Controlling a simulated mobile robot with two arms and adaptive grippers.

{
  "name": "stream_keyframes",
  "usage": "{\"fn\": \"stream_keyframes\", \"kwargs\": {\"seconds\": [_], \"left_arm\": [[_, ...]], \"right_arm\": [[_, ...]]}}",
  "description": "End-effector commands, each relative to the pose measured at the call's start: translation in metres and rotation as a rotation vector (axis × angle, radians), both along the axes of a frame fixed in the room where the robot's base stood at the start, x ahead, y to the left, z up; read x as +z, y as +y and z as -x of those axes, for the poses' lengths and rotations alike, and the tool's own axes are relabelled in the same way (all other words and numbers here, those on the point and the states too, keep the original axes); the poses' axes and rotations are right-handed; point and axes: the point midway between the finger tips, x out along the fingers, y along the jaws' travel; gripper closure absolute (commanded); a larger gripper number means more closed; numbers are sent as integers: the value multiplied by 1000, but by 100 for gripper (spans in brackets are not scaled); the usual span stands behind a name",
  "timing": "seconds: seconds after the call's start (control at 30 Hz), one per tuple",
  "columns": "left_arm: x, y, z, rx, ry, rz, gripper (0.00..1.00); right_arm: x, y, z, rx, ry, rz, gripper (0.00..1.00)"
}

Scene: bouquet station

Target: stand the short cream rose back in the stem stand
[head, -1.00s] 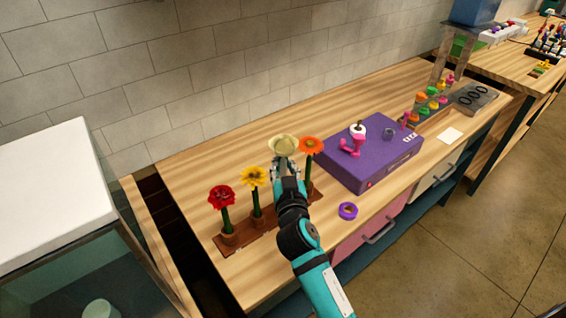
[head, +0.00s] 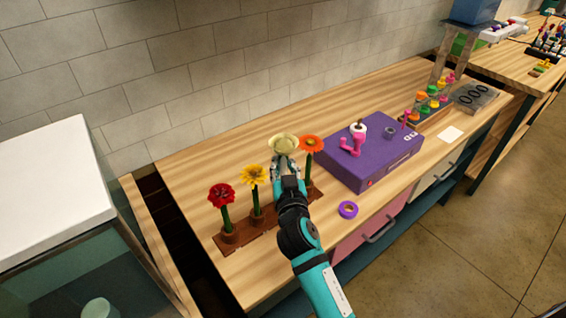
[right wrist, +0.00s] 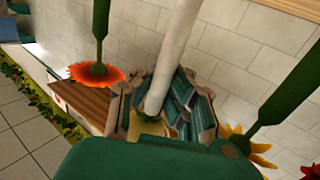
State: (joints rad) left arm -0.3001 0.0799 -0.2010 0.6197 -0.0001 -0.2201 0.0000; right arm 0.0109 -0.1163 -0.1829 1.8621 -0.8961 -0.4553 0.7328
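The cream rose (head: 284,144) stands about upright at the back of the stem stand (head: 262,238), between the yellow flower (head: 253,175) and the orange flower (head: 311,144). My right gripper (head: 285,168) is just below its head. In the right wrist view, the gripper's fingers (right wrist: 165,95) are spread on either side of a thick pale stem (right wrist: 172,50) and look open. The rose's head (right wrist: 147,124) is partly hidden there by the gripper. The stem's foot is hidden in the head view, so I cannot tell how it sits in the stand. My left gripper is out of view.
A red flower (head: 221,194) stands at the stand's left end. A purple box (head: 370,160) with a pink holder lies to the right. A purple ring (head: 348,210) lies near the front edge. The wooden table (head: 240,135) is clear behind the flowers.

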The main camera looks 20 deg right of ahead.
Motion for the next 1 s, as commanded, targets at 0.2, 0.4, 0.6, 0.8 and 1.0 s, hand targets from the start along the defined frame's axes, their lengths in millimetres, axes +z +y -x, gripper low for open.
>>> {"fn": "stream_keyframes", "kwargs": {"seconds": [0.2,0.4,0.6,0.8,1.0], "left_arm": [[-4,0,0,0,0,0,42],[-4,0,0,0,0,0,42],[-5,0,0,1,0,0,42],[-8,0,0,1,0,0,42],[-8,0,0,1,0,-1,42]], "right_arm": [[-3,0,0,-1,0,0,100],[-3,-1,0,-1,-1,0,100],[-4,0,0,-1,0,-1,100],[-5,0,0,0,0,-1,100],[-5,0,0,0,-1,0,100]]}}
